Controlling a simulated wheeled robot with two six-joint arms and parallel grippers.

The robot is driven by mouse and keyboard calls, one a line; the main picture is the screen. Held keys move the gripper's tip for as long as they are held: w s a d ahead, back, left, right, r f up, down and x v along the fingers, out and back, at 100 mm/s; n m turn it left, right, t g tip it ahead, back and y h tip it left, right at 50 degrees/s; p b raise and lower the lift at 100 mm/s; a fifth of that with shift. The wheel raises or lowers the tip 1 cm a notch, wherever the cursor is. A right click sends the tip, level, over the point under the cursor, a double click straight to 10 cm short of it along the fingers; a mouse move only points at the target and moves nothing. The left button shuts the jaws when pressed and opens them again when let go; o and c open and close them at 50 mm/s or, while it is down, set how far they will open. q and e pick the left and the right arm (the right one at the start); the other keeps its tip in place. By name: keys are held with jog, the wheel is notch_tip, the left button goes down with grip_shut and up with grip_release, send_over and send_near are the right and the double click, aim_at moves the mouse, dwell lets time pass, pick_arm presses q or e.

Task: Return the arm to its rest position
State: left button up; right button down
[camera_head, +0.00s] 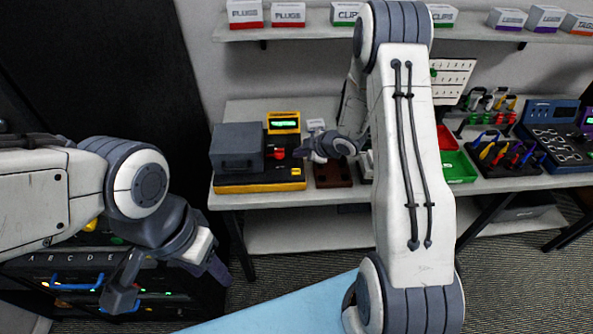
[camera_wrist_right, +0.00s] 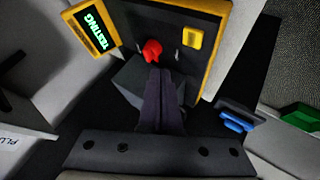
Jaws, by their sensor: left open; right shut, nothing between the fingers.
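My right arm (camera_head: 410,150) reaches up the middle of the head view and over the bench. Its gripper (camera_head: 303,152) points left beside the red knob of the tester, a black and yellow unit (camera_head: 262,186). In the right wrist view the dark fingers (camera_wrist_right: 160,100) are together, with nothing between them. They overlap the red knob region in that view; I cannot tell whether they touch it. My left gripper (camera_head: 168,284) is open and empty at the lower left, fingers apart, in front of the dark rack.
The tester's screen (camera_wrist_right: 94,30) reads TESTING. A grey box (camera_head: 237,147) sits on its left. A blue connector (camera_wrist_right: 237,118) lies nearby in the wrist view. A rack with lettered ports (camera_head: 85,259) stands lower left. Tools (camera_head: 495,150) stand at right; a shelf (camera_head: 290,33) with boxes is above.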

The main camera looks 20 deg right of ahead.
dwell(0.3)
jog(key=shift+w+a+r, duration=0.1)
jog(key=shift+a+r, duration=0.05)
jog(key=s+a+r+m+g+h+b, duration=0.2)
jog(key=s+a+r+m+h+b, duration=0.15)
jog(key=s+a+r, duration=0.7)
jog(key=s+a+m+g, duration=0.1)
jog(key=s+a+g, duration=0.1)
jog(key=s, duration=0.6)
jog(key=s+a+r+m+g+b, duration=0.1)
jog(key=s+a+g, duration=0.1)
jog(key=s, duration=0.7)
jog(key=s+a+r+m+g, duration=0.1)
jog(key=s+a+g, duration=0.1)
jog(key=s, duration=0.6)
jog(key=shift+s+a+r, duration=0.25)
jog(key=shift+a, duration=0.55)
jog(key=shift+m+y, duration=0.25)
